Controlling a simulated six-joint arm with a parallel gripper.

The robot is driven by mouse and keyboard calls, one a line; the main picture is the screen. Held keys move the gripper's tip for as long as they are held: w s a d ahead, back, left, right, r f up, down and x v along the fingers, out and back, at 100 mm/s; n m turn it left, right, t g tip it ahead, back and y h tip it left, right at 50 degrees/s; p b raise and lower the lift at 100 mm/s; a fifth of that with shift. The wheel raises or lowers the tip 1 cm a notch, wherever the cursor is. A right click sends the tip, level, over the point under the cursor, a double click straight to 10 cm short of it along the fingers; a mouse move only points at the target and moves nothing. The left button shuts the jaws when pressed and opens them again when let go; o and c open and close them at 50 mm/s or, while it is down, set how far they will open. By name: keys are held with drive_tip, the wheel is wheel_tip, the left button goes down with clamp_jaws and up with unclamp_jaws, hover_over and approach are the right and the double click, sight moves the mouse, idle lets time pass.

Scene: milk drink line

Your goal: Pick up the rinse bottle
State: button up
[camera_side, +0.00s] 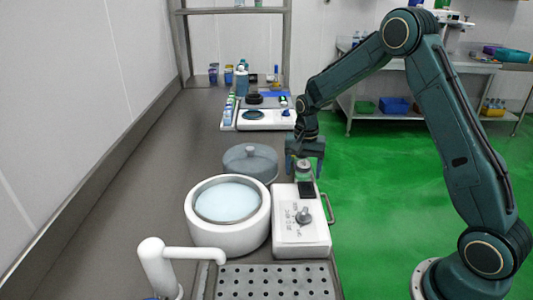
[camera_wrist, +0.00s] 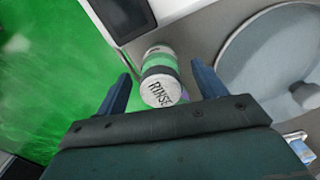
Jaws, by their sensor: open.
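The rinse bottle (camera_wrist: 160,83) is a small green and white cylinder with "RINSE" lettered on its pale end, in the wrist view. It lies between the two fingers of my gripper (camera_wrist: 162,88), with a gap on each side. My gripper is open and holds nothing. In the side view my gripper (camera_side: 304,158) points down over the bottle (camera_side: 303,178), which is partly hidden by the fingers. The bottle is just behind the white control box.
The white control box (camera_side: 290,236) with a knob stands in front. A round pot (camera_side: 190,220) of pale liquid and a grey lid (camera_side: 250,150) are to the left. A white tap (camera_side: 155,262) and perforated drain plate (camera_side: 250,294) are nearest. Bottles and a scale stand farther back.

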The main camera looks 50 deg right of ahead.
drive_tip(key=shift+f, duration=0.2)
idle(0.3)
drive_tip(key=c, duration=1.1)
drive_tip(key=shift+r, duration=0.15)
drive_tip(key=shift+c, duration=0.2)
wheel_tip(320, 180, up, 20)
idle(0.5)
